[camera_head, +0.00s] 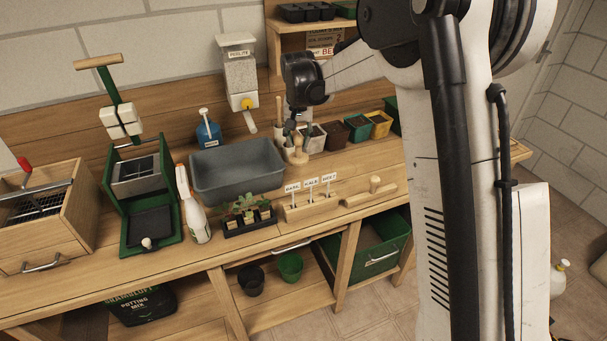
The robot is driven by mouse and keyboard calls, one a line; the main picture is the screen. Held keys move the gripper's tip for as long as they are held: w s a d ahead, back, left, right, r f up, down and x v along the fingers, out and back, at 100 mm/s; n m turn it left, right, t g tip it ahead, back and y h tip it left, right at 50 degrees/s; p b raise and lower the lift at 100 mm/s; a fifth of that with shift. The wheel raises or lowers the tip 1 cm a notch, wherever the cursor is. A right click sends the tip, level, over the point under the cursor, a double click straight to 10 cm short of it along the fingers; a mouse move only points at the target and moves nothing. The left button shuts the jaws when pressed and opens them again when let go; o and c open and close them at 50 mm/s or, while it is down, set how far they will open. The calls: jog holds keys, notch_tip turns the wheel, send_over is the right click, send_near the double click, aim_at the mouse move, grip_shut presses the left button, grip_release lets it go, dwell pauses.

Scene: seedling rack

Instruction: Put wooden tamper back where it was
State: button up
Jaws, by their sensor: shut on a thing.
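My gripper (298,133) is at the back middle of the bench, pointing down, with its fingers shut on the upper part of a small light-wood tamper (298,156). The tamper is upright, with its wider round base below the fingers. I cannot tell whether the base touches the bench top. It is just right of the grey tub and in front of the row of small pots. The fingers hide part of its handle.
A grey tub (238,171) is left of my gripper. Small coloured pots (357,128) stand behind and right. A label holder (309,207) and a wooden block with a peg handle (368,193) lie at the front edge. Bare bench (370,160) shows to the right.

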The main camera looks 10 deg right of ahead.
jog(key=shift+s+f, duration=0.1)
jog(key=shift+f, duration=0.05)
jog(key=shift+w+d+f+p, duration=0.4)
jog(key=shift+w+d+f, duration=0.95)
jog(key=shift+f, duration=0.45)
jog(key=shift+w+d+f+p, duration=0.45)
jog(key=shift+w+d+f, duration=0.85)
jog(key=shift+f, duration=0.5)
jog(key=shift+w+d+f+p, duration=0.4)
jog(key=shift+w+d+f, duration=0.75)
jog(key=shift+w+f, duration=0.5)
jog(key=shift+s+f, duration=0.15)
jog(key=shift+f, duration=0.25)
jog(key=o, duration=1)
jog(key=shift+r, duration=0.1)
jog(key=shift+r, duration=0.1)
